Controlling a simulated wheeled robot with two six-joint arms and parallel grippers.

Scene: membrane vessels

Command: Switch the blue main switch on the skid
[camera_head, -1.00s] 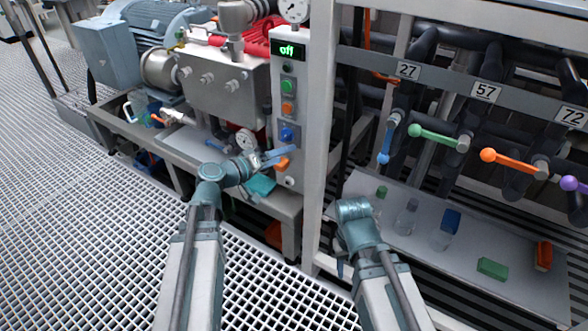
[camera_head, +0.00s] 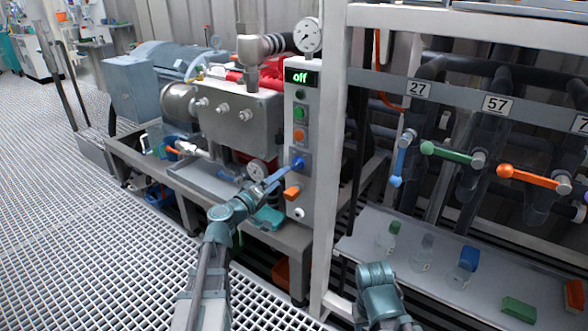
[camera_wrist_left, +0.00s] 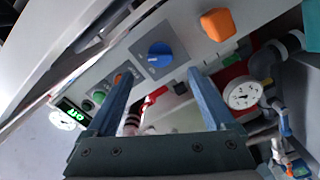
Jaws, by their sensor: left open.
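The blue main switch (camera_head: 298,163) is a round knob on the grey control panel (camera_head: 302,85). In the left wrist view the knob (camera_wrist_left: 159,54) is on a dark square plate, with a pale mark on it. The panel display (camera_head: 300,77) reads "off" in green. My left gripper (camera_head: 284,174) is in front of the panel, close to the knob. In the left wrist view its two blue fingers (camera_wrist_left: 160,74) are apart, with the knob just beyond and between their tips; contact cannot be told. My right gripper (camera_head: 376,280) is low in front of the shelf; its fingers cannot be made out.
An orange switch (camera_head: 292,193) sits below the knob, and green (camera_head: 299,112) and orange (camera_head: 299,134) buttons above it. A white post (camera_head: 333,150) stands right of the panel. A shelf (camera_head: 400,257) with bottles is at right, below coloured valve levers.

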